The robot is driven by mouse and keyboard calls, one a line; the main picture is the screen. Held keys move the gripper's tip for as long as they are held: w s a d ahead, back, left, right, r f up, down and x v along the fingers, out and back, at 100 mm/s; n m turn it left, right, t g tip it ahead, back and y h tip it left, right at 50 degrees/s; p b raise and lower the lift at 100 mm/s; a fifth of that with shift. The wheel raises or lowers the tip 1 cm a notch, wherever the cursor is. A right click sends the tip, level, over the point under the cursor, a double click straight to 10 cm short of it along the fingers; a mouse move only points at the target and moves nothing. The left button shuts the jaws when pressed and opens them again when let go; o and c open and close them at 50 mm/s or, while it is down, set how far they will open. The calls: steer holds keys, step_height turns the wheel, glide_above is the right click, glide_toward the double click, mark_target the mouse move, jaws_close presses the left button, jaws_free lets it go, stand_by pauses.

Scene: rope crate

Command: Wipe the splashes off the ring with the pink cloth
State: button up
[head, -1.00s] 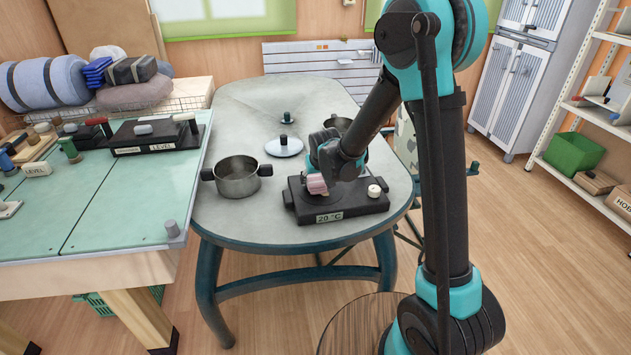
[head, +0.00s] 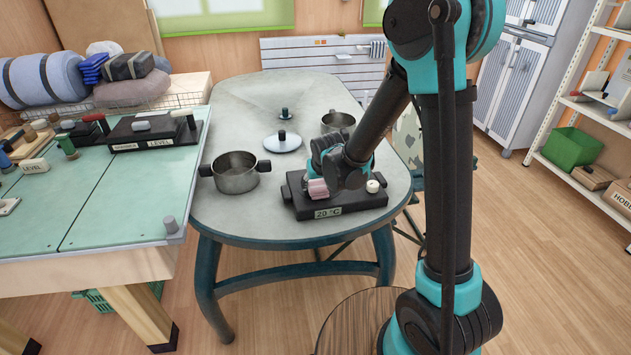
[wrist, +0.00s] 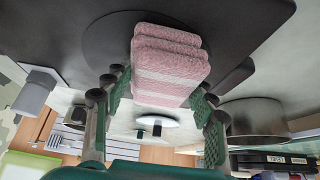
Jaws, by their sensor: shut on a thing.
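The pink cloth (head: 318,189), a folded block with a pale stripe, is gripped in my gripper (head: 325,178). In the wrist view the cloth (wrist: 165,62) sits between the two green-padded fingers of my gripper (wrist: 158,95). The ring (wrist: 105,35) is a dark round disc on the black hot plate (head: 350,206), whose label reads 20 °C. The cloth is over the front left part of the plate and appears to touch or nearly touch the ring. My gripper hides much of the ring in the head view. I cannot make out any splashes.
A steel pot (head: 236,172) stands left of the hot plate. A lid (head: 283,141) with a black knob lies behind, and another pot (head: 338,121) stands at the back right. A white knob (head: 373,186) is on the plate's right. The table (head: 230,220) is clear at front left.

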stand_by(0.4)
steer(key=shift+r, duration=0.75)
steer(key=shift+r, duration=2.5)
steer(key=shift+f, duration=0.1)
steer(key=shift+s+f, duration=0.1)
steer(key=shift+s, duration=0.05)
